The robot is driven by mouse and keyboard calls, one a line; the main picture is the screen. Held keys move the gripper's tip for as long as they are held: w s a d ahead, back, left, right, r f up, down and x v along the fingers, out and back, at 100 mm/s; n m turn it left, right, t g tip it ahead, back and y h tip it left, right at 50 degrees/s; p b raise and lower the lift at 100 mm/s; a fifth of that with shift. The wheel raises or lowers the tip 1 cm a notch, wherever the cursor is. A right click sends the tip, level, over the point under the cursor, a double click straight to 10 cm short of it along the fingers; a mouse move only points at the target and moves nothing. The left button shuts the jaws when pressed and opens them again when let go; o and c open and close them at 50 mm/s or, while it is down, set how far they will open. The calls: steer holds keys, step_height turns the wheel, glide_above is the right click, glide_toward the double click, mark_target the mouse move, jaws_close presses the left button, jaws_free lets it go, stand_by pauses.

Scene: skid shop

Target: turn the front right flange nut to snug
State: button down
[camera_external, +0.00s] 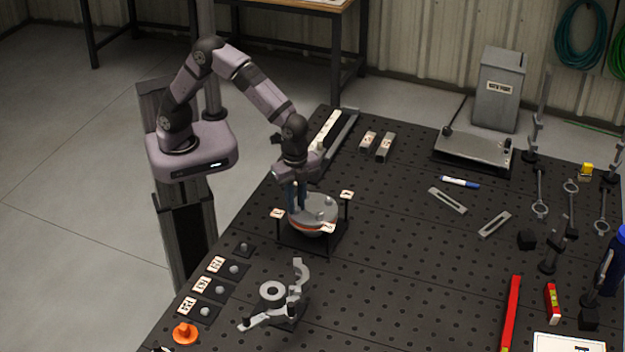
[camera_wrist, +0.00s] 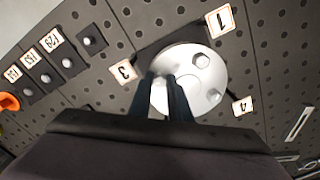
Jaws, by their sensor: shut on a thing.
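The flange (camera_external: 322,214) is a round silver disc with an orange-red band around its side, on a dark stand with numbered tags. In the wrist view its top face (camera_wrist: 190,56) shows two nuts, one nut toward tag 1 (camera_wrist: 202,61) and another nut toward tag 4 (camera_wrist: 214,97). My gripper (camera_external: 297,207) points down onto the left part of the flange. In the wrist view its dark fingers (camera_wrist: 167,92) are close together over the disc, shut on a flange nut that they mostly hide. I cannot tell how far that nut is turned.
Left of the flange on the perforated bench lie small dark pads with knobs and number cards (camera_external: 216,264), and an orange knob (camera_external: 185,333). A grey bracket-like part (camera_external: 272,291) stands in front. Wrenches, a blue marker (camera_external: 460,183) and a red bar (camera_external: 511,312) lie right.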

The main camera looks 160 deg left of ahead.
steer(key=shift+w+a+r+m, duration=0.1)
steer(key=shift+m, duration=1.05)
steer(key=shift+w+a+r+m, duration=0.1)
steer(key=shift+m, duration=1.05)
steer(key=c, duration=1.6)
jaws_free()
steer(key=shift+c, duration=0.2)
steer(key=shift+s+d, duration=0.1)
steer(key=shift+d, duration=0.05)
steer(key=shift+s+f, duration=0.1)
steer(key=shift+f, duration=0.05)
